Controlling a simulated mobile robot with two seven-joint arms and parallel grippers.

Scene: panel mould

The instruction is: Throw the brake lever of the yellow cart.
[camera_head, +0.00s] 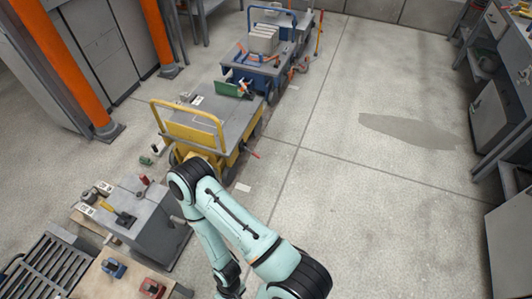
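The yellow cart (189,137) stands left of the picture's middle. It has a yellow push frame at its near end and a grey deck (222,108) with a green item (228,89) at the far end. A short red-tipped lever (252,155) sticks out low on its right side, near the wheel; it looks like the brake lever, but its exact setting is too small to tell. One of my teal arms rises from the bottom edge, with its bend just in front of the cart's near end. Neither gripper shows; that arm's lower end runs out of the picture.
A blue cart (262,72) with grey blocks and another grey cart stand behind. A grey box-like unit (144,226) with a red knob stands at lower left, beside a wooden surface (98,283). Orange posts (64,66) stand left. The floor (350,200) right of the carts is clear.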

